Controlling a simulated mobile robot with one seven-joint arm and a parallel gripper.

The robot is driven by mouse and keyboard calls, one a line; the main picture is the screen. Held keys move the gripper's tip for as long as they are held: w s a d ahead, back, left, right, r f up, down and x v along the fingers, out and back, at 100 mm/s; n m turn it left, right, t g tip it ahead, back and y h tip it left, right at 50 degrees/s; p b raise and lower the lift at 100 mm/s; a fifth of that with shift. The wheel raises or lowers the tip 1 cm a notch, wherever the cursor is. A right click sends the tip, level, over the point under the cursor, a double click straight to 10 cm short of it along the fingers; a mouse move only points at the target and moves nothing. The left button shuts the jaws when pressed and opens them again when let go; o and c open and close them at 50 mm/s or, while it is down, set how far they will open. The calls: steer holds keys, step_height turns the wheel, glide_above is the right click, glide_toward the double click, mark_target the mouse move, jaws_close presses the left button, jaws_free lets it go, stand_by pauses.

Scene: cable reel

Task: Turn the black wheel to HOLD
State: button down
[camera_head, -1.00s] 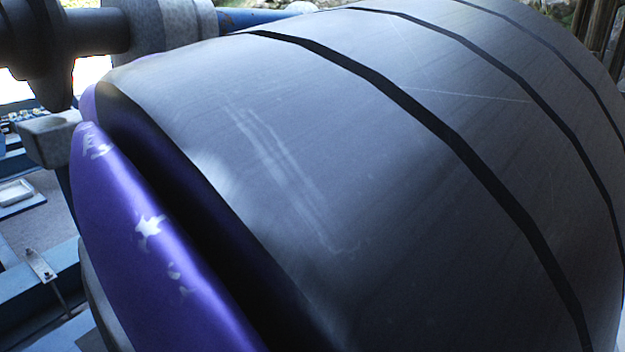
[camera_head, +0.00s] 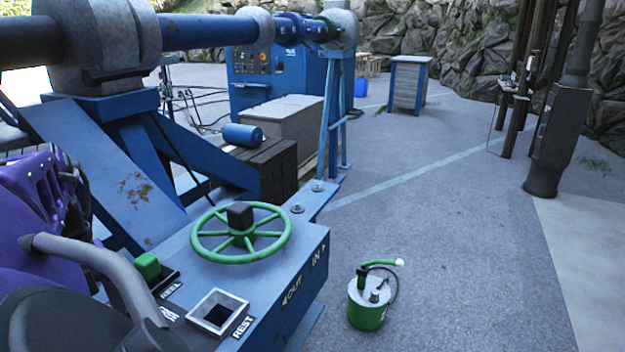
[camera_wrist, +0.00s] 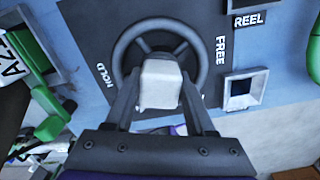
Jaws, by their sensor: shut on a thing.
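The black wheel (camera_wrist: 122,47) is in the middle of the wrist view, on a dark plate with HOLD lettered at its left and FREE at its right. A pale grey block (camera_wrist: 160,84) stands at the wheel's centre. My gripper (camera_wrist: 160,96) has its fingers on both sides of this block and is shut on it. The lower part of the wheel is hidden by the block and my gripper. No pointer showing the wheel's setting can be made out. In the head view I cannot make out the black wheel or my gripper.
A green spoked wheel (camera_head: 241,234) stands on the blue panel by the OUT and IN marks. A square socket (camera_head: 216,313) marked REST is nearer. A green-and-grey can (camera_head: 367,302) stands on the floor. Open pavement (camera_head: 440,250) lies to the right.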

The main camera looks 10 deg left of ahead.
steer(key=shift+d+f, duration=0.1)
steer(key=shift+c, duration=1.2)
jaws_free()
step_height(320, 180, up, 18)
steer(key=shift+f, duration=0.2)
